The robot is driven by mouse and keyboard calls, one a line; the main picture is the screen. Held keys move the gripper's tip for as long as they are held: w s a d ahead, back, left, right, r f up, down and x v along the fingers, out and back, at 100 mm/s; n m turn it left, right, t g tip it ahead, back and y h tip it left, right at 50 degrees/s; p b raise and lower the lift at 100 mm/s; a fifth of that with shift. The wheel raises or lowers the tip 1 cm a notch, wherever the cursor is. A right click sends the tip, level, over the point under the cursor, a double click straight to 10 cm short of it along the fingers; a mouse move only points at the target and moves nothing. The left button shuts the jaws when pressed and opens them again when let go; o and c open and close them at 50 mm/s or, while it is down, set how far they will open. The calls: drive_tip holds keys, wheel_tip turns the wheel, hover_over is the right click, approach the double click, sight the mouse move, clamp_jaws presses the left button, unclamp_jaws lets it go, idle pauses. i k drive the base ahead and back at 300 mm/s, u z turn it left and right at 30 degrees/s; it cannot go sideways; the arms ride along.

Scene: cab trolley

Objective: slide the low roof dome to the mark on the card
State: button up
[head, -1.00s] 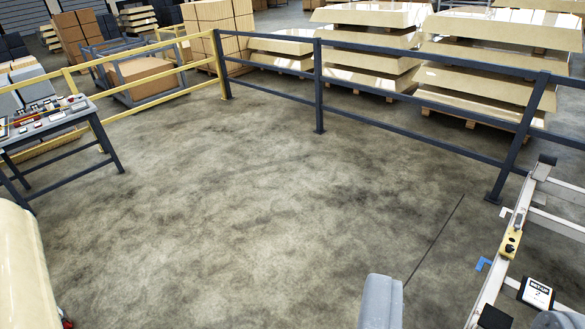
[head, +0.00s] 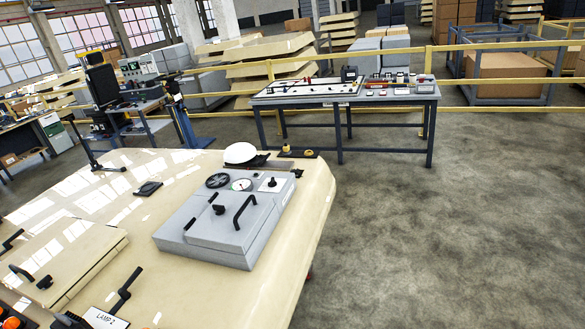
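A low white dome (head: 241,153) sits at the far edge of a big glossy cream panel (head: 110,205). A dark flat strip (head: 262,162) shows beside and under its right side; I cannot tell whether they are joined. A grey box (head: 225,220) with black handles stands on the panel, nearer than the dome. On its top are a black wheel, a white round dial (head: 242,185) and a small white plate with a black knob (head: 272,183). I cannot make out a marked card for the dome. My gripper is not in this view.
A cream hatch (head: 65,260) with black handles and a "LAMP 2" label (head: 103,319) are at the near left. A grey worktable (head: 345,98) with a board and small parts stands behind, before a yellow rail (head: 500,47). Open floor (head: 440,230) lies right.

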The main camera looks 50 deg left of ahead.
sight(243, 155)
drive_tip(key=u, duration=0.4)
drive_tip(key=i, duration=1.3)
drive_tip(key=u, duration=0.45)
drive_tip(key=i, duration=1.6)
drive_tip(key=u, duration=0.05)
